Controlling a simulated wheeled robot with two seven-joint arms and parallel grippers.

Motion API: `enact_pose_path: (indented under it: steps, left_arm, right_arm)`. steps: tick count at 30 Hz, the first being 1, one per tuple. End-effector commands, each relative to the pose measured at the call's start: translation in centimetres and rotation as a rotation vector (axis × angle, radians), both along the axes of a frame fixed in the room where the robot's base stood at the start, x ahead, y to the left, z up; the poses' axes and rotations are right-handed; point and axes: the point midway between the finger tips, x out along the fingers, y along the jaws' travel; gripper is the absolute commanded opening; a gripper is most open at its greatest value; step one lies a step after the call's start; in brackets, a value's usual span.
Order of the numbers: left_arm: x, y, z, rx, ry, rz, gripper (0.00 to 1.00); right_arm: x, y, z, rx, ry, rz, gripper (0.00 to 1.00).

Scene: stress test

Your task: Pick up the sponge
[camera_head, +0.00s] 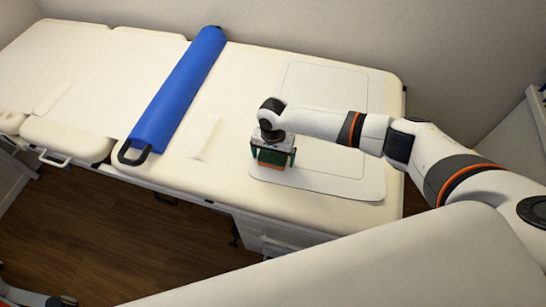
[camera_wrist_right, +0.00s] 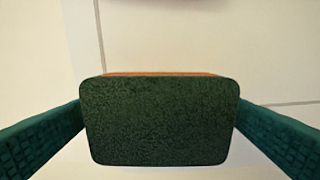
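The sponge (camera_head: 271,158) has an orange-brown side in the head view, over the pale board (camera_head: 345,186) on the cream padded table. In the right wrist view the sponge (camera_wrist_right: 160,122) shows a dark green face with a thin orange edge. My right gripper (camera_head: 273,154) points down at it. Its two green fingers lie against the sponge's left and right sides with no visible gap, so it looks shut on the sponge. I cannot tell whether the sponge touches the board or is slightly above it. My left gripper is not in view.
A blue roll (camera_head: 180,88) with a black handle lies across the cream padded table (camera_head: 85,75) left of the gripper. A wall runs behind the table. Wooden floor (camera_head: 130,232) shows in front. The board's far part is clear.

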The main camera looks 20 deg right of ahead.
Motion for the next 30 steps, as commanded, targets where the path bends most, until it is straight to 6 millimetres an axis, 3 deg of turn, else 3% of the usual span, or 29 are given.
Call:
enact_pose_path:
  steps: [1,7,19,30]
  left_arm:
    - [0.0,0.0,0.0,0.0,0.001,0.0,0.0]
    - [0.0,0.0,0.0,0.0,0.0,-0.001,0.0]
    - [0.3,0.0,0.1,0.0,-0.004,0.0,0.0]
    - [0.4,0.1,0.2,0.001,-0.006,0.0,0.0]
  right_arm:
    - [0.0,0.0,0.0,0.0,0.0,0.0,0.89]
    - [0.0,0.0,0.0,0.0,0.0,0.0,0.56]
    - [0.1,0.0,0.8,0.001,-0.001,-0.001,0.52]
    - [0.1,0.0,7.7,0.001,-0.003,0.0,0.52]
